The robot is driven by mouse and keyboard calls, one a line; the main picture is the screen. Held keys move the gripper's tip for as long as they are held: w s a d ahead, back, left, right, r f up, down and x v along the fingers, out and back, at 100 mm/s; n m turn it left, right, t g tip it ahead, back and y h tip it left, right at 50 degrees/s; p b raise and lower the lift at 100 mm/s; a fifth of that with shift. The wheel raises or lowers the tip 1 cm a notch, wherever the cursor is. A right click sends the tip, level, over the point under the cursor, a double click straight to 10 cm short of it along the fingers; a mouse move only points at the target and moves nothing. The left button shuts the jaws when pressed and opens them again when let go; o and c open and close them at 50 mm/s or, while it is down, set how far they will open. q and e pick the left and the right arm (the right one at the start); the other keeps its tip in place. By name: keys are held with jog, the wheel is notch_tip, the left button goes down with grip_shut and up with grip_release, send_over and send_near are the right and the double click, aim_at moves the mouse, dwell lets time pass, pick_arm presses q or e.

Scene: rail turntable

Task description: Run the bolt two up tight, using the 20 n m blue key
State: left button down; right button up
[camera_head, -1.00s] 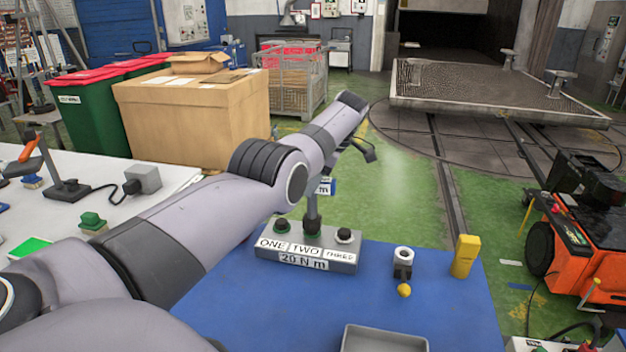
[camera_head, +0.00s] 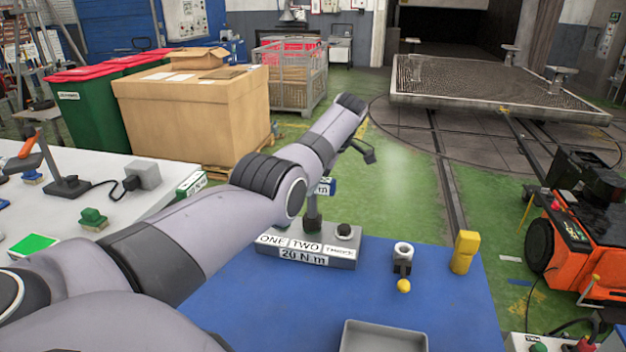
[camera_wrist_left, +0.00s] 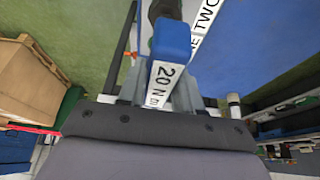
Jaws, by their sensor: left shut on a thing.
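The grey bolt block (camera_head: 290,258), labelled ONE, TWO, THREE and 20 N m, sits on the blue bench top (camera_head: 250,310). The blue key (camera_head: 326,187) stands about upright at position two, its dark shaft reaching down to the bolt there. Bolt two itself is covered by the shaft's lower end. Bolt three (camera_head: 344,231) shows at the right; my arm hides bolt one. My left gripper (camera_wrist_left: 165,88) is shut on the blue key, whose 20 N m label shows in the wrist view. In the head view my forearm hides its fingers. My right gripper is out of view.
On the bench stand a grey holder with a white ring and yellow ball (camera_head: 403,268), a yellow block (camera_head: 465,252) and a grey tray (camera_head: 384,338). A white table (camera_head: 60,205) with switches lies left. An orange machine (camera_head: 590,250) stands right.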

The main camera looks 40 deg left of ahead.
pick_arm(q)
jog(key=shift+m, duration=0.7)
jog(key=shift+t, duration=0.3)
jog(key=shift+n, duration=0.4)
jog(key=shift+r, duration=0.15)
jog(key=shift+r, duration=2.4)
jog(key=shift+s, duration=0.1)
